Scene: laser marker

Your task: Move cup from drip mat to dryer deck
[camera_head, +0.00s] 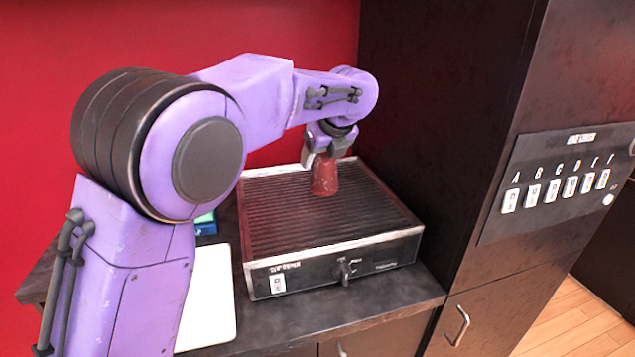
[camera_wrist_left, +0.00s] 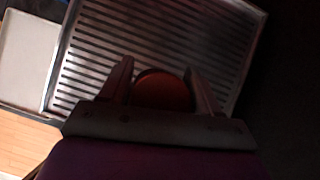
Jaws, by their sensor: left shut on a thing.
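A reddish-brown cup (camera_head: 325,178) is at the back of a dark ribbed deck with a metal frame (camera_head: 270,222), on the counter. My left gripper (camera_head: 328,158) comes down from above and is shut on the cup. In the left wrist view the cup (camera_wrist_left: 162,90) sits between the two fingers (camera_wrist_left: 160,88), over the ribbed deck (camera_wrist_left: 92,50). I cannot tell whether the cup touches the ribs or is just above them. My right gripper is not in view.
A white mat or board (camera_head: 212,300) lies on the counter left of the deck; a small green and blue item (camera_head: 205,224) is behind it, partly hidden by my arm. A tall dark cabinet (camera_head: 435,110) with a labelled panel (camera_head: 558,185) stands close on the right.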

